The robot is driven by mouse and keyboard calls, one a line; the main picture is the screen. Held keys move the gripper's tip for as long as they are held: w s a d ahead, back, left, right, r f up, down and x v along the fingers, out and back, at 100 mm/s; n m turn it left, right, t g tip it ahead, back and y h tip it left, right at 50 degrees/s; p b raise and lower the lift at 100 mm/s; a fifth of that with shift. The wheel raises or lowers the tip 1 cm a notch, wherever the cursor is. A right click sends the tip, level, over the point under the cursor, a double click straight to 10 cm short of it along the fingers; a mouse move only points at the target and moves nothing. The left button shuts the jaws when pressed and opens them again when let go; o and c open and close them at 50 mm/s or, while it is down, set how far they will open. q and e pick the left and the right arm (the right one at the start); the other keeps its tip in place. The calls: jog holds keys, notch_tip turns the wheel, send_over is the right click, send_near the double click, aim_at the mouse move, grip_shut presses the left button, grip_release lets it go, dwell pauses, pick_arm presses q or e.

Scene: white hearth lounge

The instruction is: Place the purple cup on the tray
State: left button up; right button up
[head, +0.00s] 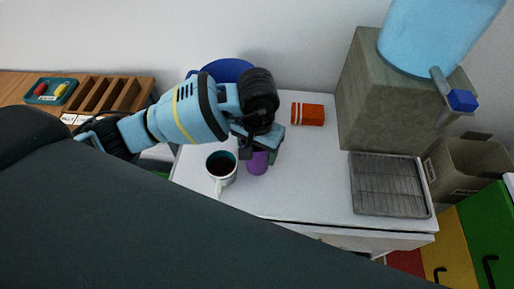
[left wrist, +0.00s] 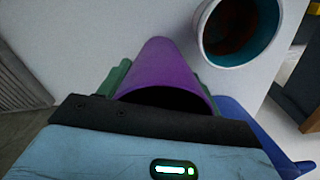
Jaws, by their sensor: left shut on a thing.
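The purple cup (head: 258,163) is on the white table top in the head view, right of a white mug. My left gripper (head: 254,150) is shut on it from above and behind. In the left wrist view the purple cup (left wrist: 162,75) fills the middle, between green finger pads of the gripper (left wrist: 160,88). Whether the cup touches the table I cannot tell. The tray (head: 388,185), a grey ribbed metal one, lies empty at the table's right side, in front of the water dispenser. My right gripper is not in view.
A white mug (head: 221,169) with dark contents stands close beside the cup; it also shows in the left wrist view (left wrist: 238,30). An orange box (head: 307,114) lies behind. A blue bowl (head: 228,70) sits at the back. The water dispenser (head: 385,105) stands behind the tray. Table between cup and tray is clear.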

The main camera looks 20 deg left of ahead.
pick_arm(q)
jog(key=shift+f, duration=0.2)
jog(key=o, duration=1)
jog(key=shift+r, duration=0.1)
